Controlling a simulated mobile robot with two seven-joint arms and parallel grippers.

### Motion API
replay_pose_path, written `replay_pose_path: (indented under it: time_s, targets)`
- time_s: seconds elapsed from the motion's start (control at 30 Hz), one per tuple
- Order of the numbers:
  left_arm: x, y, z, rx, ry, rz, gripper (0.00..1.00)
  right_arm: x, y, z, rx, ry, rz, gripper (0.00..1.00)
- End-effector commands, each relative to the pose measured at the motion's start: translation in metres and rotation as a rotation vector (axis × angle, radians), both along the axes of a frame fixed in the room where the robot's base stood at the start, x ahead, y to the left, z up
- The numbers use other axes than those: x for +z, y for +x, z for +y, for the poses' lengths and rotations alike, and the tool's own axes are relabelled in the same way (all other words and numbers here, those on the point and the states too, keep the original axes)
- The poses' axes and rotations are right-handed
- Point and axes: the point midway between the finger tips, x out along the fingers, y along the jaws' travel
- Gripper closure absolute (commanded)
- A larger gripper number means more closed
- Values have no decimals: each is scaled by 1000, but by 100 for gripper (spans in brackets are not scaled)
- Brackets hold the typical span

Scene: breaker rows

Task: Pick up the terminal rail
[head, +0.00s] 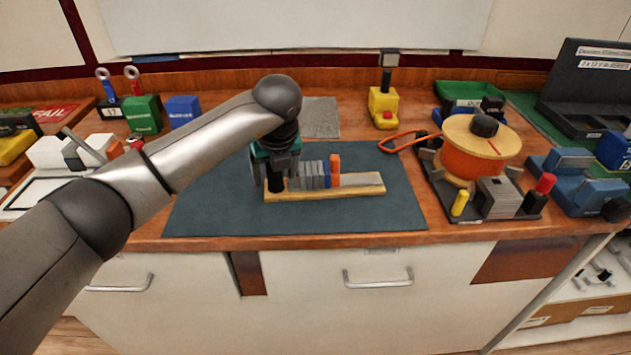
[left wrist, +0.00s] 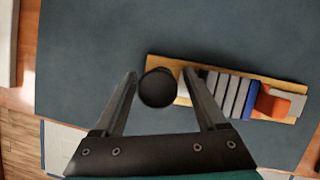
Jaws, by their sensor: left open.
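The terminal rail (head: 360,190) lies on the dark mat (head: 215,205). It has a yellow-tan base with grey, blue and orange blocks on it and a black round-topped handle (head: 275,183) at its left end. My left gripper (head: 274,172) is above that left end and partly hides it. In the left wrist view the gripper (left wrist: 158,78) is open, with the round black handle top (left wrist: 157,88) between its fingers. The rail's base (left wrist: 255,72) runs off to the right there, its near end partly behind the right finger. My right gripper is out of view.
A spool with orange winding (head: 470,160) stands on a dark tray to the right. A yellow tool block (head: 383,107) is behind the mat. Blue and green boxes (head: 142,115) stand at the back left. The mat's right and front left parts are clear.

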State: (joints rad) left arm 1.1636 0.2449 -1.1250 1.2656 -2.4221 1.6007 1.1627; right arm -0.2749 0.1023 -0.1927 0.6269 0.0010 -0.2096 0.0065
Motion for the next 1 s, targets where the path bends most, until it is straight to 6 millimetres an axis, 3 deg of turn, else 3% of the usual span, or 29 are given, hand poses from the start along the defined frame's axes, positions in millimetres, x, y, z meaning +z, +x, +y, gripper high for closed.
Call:
replay_pose_path:
  time_s: [0.13,0.77,1.0]
  targets:
    - [1,0,0,0,0,0,29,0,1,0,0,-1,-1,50]
    - [1,0,0,0,0,0,99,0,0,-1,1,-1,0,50]
    - [1,0,0,0,0,0,100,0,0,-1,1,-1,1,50]
